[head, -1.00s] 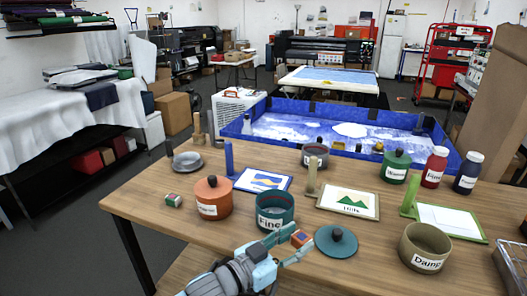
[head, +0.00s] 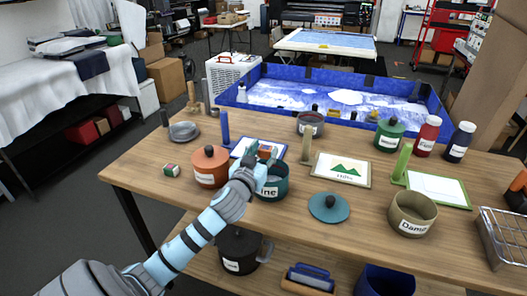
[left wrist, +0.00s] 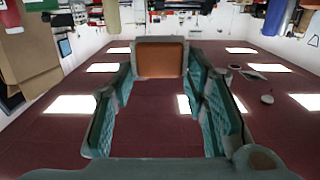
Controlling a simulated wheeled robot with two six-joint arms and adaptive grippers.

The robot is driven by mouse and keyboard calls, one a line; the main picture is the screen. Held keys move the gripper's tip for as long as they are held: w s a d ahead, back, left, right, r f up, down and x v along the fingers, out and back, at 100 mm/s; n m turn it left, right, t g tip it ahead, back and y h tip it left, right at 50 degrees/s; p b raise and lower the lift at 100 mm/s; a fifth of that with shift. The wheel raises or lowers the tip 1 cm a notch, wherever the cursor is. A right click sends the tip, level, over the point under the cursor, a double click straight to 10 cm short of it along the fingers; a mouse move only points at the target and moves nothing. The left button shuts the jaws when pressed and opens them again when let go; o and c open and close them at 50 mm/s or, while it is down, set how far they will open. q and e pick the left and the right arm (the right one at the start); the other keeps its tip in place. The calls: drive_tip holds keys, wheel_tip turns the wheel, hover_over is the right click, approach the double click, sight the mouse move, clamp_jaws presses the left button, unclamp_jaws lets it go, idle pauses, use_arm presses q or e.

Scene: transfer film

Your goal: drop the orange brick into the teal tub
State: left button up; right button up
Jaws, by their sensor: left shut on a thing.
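The teal tub (head: 275,185), with a partly covered label, stands open on the wooden table. My left gripper (head: 265,153) is above the tub, its arm reaching in from the lower left and covering part of the tub. It is shut on the orange brick (left wrist: 159,60), which shows between the fingertips in the left wrist view. In the head view the brick is small and mostly hidden by the fingers. The teal lid (head: 329,207) lies flat on the table, right of the tub. My right gripper is not in view.
An orange lidded pot (head: 210,170) stands close left of the tub. A blue-picture card (head: 270,146) lies behind it, and a hills card (head: 343,170) to the right. An olive tub (head: 413,214) stands farther right. Clear tabletop lies around the teal lid.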

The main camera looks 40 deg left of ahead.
use_arm(q)
drive_tip(key=shift+r, duration=0.15)
drive_tip(key=o, duration=1)
drive_tip(key=v, duration=1.2)
